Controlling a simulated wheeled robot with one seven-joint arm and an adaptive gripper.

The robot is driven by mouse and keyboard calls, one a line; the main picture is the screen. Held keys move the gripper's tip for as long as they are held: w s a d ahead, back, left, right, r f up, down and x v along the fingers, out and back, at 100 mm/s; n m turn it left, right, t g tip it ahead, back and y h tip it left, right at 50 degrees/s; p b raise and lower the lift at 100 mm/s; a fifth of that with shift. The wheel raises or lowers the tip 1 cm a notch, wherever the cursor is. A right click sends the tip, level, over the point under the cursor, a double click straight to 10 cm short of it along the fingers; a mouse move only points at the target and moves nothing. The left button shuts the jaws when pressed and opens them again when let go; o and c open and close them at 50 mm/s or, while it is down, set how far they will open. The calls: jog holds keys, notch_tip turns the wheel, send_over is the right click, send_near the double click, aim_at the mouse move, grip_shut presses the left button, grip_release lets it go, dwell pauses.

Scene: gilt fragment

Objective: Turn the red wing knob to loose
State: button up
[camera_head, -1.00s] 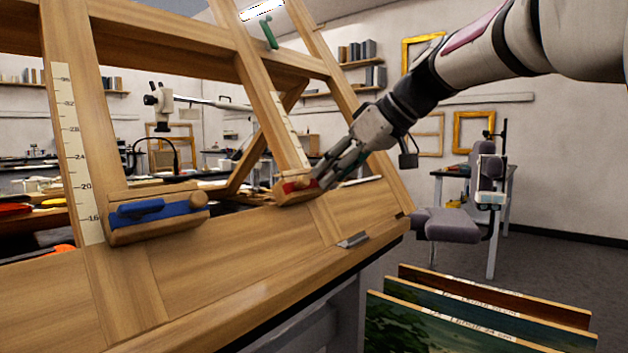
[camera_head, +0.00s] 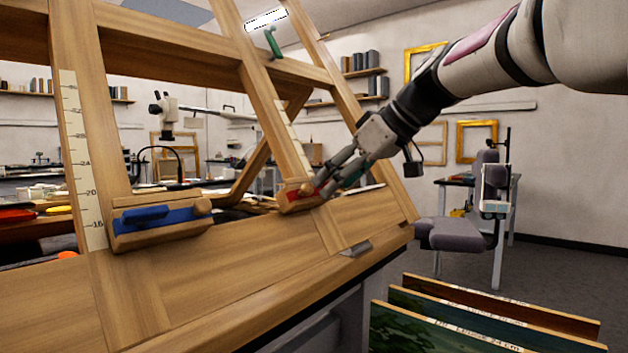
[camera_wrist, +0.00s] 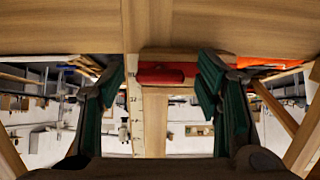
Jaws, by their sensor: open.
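The red wing knob (camera_head: 291,193) sits on a small wooden block on the easel's lower ledge, in the middle of the head view. In the wrist view the red knob (camera_wrist: 161,76) lies ahead, between the two green-padded fingers. My gripper (camera_head: 325,190) reaches down from the upper right to the block's right end. In the wrist view my gripper (camera_wrist: 160,95) is open, with a gap on both sides of the knob. The fingers partly cover the block in the head view, and I cannot tell whether they touch it.
A blue wing knob (camera_head: 165,216) sits on a similar block at the left. A green knob (camera_head: 273,42) is higher up on the easel. The wooden easel (camera_head: 225,285) fills the left and middle.

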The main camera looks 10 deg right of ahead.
jog(key=v, duration=1.2)
jog(key=s+a+f+m+g+h, duration=0.1)
jog(key=s+a+f+m+g, duration=0.15)
jog(key=s+f, duration=0.45)
jog(key=s+a+f+m+g, duration=0.2)
jog(key=s+a+f, duration=0.2)
jog(key=s+f, duration=0.4)
jog(key=s+f+m+g+h, duration=0.3)
jog(key=s+f+h, duration=0.2)
jog(key=s+f, duration=1.4)
notch_tip(320, 180, up, 33)
jog(key=d+t+p, duration=0.1)
jog(key=t+p, duration=0.3)
jog(key=p, duration=2.7)
jog(key=shift+w+f, duration=0.2)
